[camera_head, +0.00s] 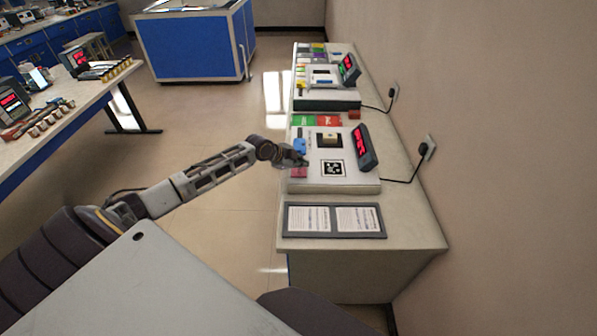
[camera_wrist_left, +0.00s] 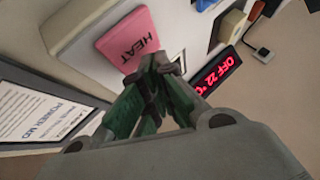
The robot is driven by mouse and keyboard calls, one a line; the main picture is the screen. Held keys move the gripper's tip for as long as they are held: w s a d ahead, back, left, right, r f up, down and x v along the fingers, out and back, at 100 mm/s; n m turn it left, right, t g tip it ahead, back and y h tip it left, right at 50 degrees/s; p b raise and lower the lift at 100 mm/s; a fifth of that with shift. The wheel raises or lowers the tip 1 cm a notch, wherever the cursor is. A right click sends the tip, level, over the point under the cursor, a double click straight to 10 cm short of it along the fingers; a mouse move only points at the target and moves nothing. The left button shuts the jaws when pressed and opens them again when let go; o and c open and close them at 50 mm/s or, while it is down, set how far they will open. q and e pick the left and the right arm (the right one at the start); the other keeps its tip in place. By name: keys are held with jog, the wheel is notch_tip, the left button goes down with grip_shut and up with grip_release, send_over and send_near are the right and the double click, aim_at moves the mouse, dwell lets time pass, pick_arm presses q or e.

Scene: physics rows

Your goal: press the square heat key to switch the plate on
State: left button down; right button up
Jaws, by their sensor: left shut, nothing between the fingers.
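The square heat key is pink and marked HEAT in the left wrist view (camera_wrist_left: 128,38). In the head view the pink key (camera_head: 298,173) sits at the near left of a white plate unit (camera_head: 309,183). My left gripper (camera_head: 302,158) is shut and empty, over the unit's left side close to the key. In the left wrist view its fingertips (camera_wrist_left: 158,65) appear beside the key's lettered edge; I cannot tell whether they touch it. The red display (camera_wrist_left: 216,70) reads OFF and 22 °C. My right gripper is not in view.
A black square plate with a beige block (camera_head: 328,138) lies on the unit, beside a blue part (camera_head: 299,146). A framed printed sheet (camera_head: 334,221) lies in front. A second similar unit (camera_head: 327,98) stands behind. The wall (camera_head: 470,120) bounds the bench at right.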

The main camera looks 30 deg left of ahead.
aim_at(300, 172)
pick_arm(q)
jog(key=shift+f, duration=0.45)
dwell(0.4)
jog(key=shift+f+b, duration=0.5)
dwell(0.9)
jog(key=shift+r, duration=0.2)
jog(key=shift+r+p, duration=0.75)
jog(key=shift+p, duration=0.05)
jog(key=shift+r, duration=0.1)
notch_tip(300, 172, up, 6)
jog(key=p, duration=0.4)
jog(key=shift+p, duration=0.3)
dwell(0.3)
dwell(0.4)
